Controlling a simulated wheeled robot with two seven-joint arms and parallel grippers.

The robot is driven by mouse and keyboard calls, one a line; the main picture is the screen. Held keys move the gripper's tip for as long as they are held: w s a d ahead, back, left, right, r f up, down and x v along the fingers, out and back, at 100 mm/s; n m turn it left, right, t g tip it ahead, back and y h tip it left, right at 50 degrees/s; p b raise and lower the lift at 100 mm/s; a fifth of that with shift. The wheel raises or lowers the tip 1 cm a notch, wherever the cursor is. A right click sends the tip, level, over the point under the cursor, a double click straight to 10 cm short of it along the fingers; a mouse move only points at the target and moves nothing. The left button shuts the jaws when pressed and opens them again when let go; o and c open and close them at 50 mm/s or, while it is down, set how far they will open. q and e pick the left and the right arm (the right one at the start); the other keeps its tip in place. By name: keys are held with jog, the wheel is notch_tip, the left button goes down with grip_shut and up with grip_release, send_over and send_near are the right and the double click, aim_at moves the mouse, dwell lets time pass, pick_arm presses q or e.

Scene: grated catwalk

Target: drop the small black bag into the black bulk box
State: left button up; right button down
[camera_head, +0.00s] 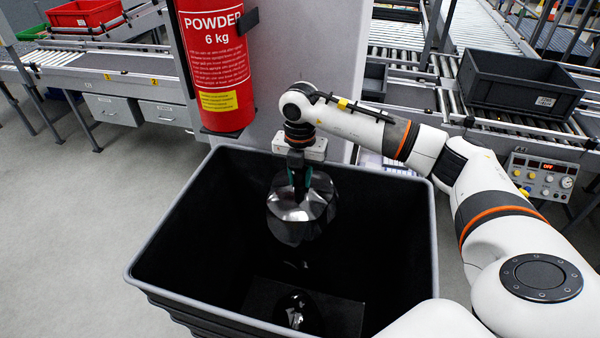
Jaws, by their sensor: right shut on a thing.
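The black bulk box (420,255) stands open in front of me, a large bin with a grey rim. My right gripper (299,190) points down over the inside of the box, near its back wall. It is shut on the small black bag (302,218), a shiny dark bag that hangs below the fingers within the box opening. A dark shiny item (297,310) lies at the bottom of the box, partly cut off by the near rim. My left gripper is not in view.
A red fire extinguisher (217,70) hangs on a grey pillar (305,60) right behind the box. Roller conveyors with a dark crate (520,85) stand at the back right. A conveyor table (110,65) with a red crate (85,12) is at the left. Grey floor at left is clear.

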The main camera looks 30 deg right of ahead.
jog(key=c, duration=1)
grip_release()
jog(key=shift+r, duration=0.1)
jog(key=shift+c, duration=0.2)
jog(key=shift+s, duration=0.1)
jog(key=shift+r+b, duration=0.45)
notch_tip(320, 180, up, 10)
jog(key=b, duration=0.3)
jog(key=shift+r, duration=0.55)
jog(key=shift+f, duration=0.1)
